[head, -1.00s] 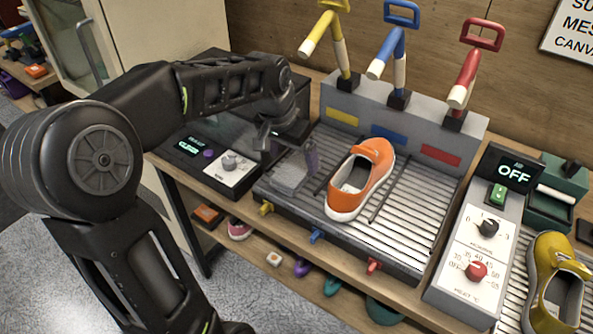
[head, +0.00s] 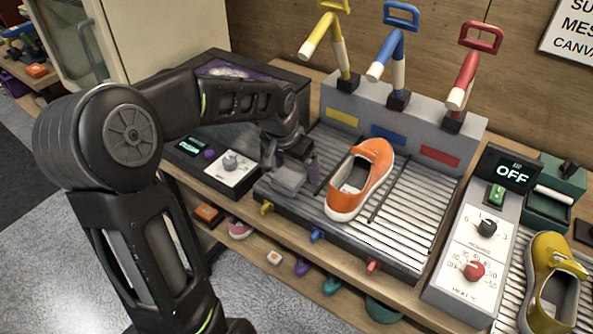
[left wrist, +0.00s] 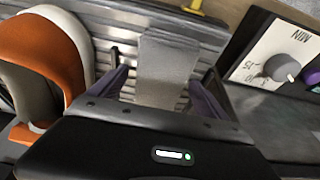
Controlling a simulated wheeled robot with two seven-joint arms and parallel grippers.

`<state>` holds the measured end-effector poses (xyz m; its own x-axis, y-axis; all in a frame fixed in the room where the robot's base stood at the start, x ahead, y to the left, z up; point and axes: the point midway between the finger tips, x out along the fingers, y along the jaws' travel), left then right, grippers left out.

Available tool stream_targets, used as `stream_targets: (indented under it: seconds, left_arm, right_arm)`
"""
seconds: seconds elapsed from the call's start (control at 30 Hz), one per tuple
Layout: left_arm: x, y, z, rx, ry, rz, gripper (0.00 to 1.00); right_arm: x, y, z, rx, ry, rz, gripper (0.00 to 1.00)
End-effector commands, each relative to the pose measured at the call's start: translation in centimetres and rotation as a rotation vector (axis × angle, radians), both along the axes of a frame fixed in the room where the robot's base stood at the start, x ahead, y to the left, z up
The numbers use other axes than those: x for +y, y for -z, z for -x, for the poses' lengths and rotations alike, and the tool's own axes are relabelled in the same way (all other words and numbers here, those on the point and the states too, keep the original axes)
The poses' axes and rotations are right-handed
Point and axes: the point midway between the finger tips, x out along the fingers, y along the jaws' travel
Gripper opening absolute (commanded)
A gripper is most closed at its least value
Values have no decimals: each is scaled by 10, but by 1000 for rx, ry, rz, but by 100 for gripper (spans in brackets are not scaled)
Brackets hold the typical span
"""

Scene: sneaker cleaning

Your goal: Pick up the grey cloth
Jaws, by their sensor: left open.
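The grey cloth (head: 288,179) lies on the left part of the ribbed grey wash tray (head: 398,240). My left gripper (head: 290,168) is just above and behind it, pointing down. In the left wrist view the cloth (left wrist: 166,68) shows as a flat grey strip between the two purple-grey fingers of my open left gripper (left wrist: 163,82). The fingers stand apart on either side of it, and I cannot tell whether they touch it. The cloth's near end is hidden by the gripper body. My right gripper is not in view.
An orange sneaker (head: 373,170) stands on the tray right beside the cloth. Yellow, blue and red taps (head: 463,75) rise behind the tray. A control box (head: 225,165) with a knob is at left. A yellow shoe (head: 553,280) is at far right.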

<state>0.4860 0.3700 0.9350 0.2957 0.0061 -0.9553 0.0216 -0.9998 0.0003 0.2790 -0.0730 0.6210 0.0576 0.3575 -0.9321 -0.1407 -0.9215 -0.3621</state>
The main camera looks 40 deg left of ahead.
Motion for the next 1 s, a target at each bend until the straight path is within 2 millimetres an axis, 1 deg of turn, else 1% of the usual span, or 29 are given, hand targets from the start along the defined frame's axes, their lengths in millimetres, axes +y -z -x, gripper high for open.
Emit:
stream_targets:
  seconds: [0.37,1.0]
  left_arm:
    - [0,0,0,0,0,0,87]
    - [0,0,0,0,0,0,35]
  right_arm:
    - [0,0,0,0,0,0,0]
    - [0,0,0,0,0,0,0]
